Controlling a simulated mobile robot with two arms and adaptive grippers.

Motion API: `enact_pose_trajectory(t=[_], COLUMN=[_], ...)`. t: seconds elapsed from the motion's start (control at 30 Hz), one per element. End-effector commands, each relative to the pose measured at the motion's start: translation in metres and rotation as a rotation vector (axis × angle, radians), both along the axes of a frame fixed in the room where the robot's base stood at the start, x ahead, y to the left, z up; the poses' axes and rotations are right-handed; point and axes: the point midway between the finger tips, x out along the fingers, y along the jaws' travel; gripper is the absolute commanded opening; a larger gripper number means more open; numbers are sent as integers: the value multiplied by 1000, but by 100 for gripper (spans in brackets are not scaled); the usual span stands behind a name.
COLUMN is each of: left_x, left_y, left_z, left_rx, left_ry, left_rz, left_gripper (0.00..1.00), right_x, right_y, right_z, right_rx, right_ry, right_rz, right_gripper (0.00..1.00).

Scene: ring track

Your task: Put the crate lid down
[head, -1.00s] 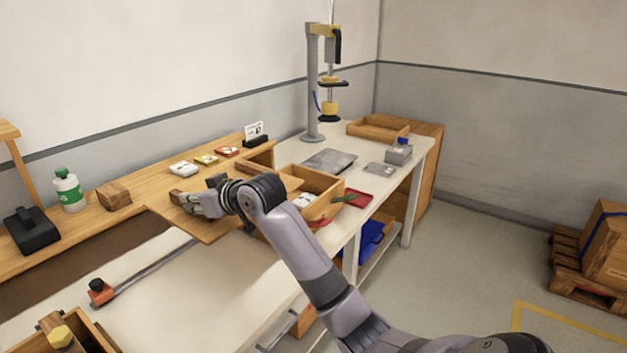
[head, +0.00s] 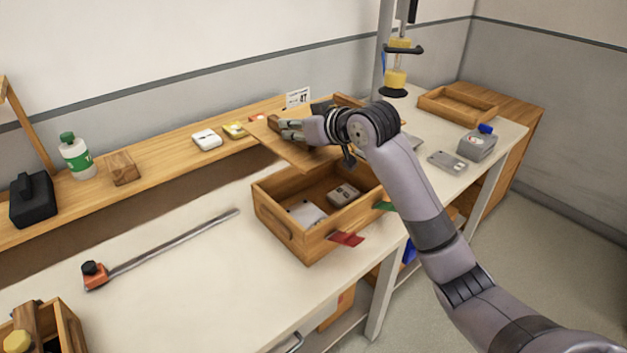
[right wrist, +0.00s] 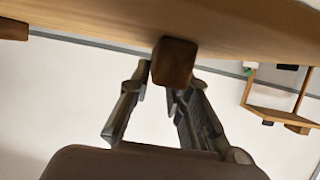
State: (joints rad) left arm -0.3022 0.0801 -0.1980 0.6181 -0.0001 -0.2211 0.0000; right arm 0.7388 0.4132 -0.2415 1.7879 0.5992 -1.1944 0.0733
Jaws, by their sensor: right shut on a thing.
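The crate lid (head: 290,150) is a flat wooden board, held slightly tilted above and behind the open crate, near the back shelf. My right gripper (head: 288,131) is shut on the lid's wooden handle. In the right wrist view, the gripper fingers (right wrist: 160,88) are at the block-like handle (right wrist: 174,62) under the lid's broad face (right wrist: 225,22). The wooden crate (head: 283,229) stands open on the bench, with a white item (head: 306,212) and a grey item (head: 343,194) inside. My arm and the lid hide its back right part. My left gripper is not in view.
A wooden shelf (head: 150,196) along the wall holds a bottle (head: 77,158), a wood block (head: 122,168) and small boxes. Red (head: 346,239) and green tabs show at the crate's front. The white bench (head: 190,270) is mostly clear left of the crate, except a long bar (head: 165,250).

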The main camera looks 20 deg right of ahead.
Motion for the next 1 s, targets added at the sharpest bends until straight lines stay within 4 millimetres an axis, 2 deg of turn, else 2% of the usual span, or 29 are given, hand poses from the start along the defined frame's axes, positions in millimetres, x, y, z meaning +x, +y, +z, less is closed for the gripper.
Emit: enact_pose_trajectory(t=[0.03, 0.2, 0.4, 0.63, 0.83, 1.0], left_x=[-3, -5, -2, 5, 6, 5], left_y=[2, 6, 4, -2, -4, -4], left_z=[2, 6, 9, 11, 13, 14], left_rx=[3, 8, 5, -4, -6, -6], left_ry=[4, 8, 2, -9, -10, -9], left_rz=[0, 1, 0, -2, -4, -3], left_gripper=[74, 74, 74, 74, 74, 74], right_x=[0, -1, 0, 0, 0, 0], right_y=[0, -1, -1, -1, -1, -1], right_z=[-14, -58, -100, -120, -150, -158], right_rx=[1, 1, 1, 0, 2, 0], right_ry=[2, 2, -2, -5, -3, -7], right_rz=[-2, -2, -2, -1, -1, -1], right_gripper=[0, 0, 0, 0, 0, 0])
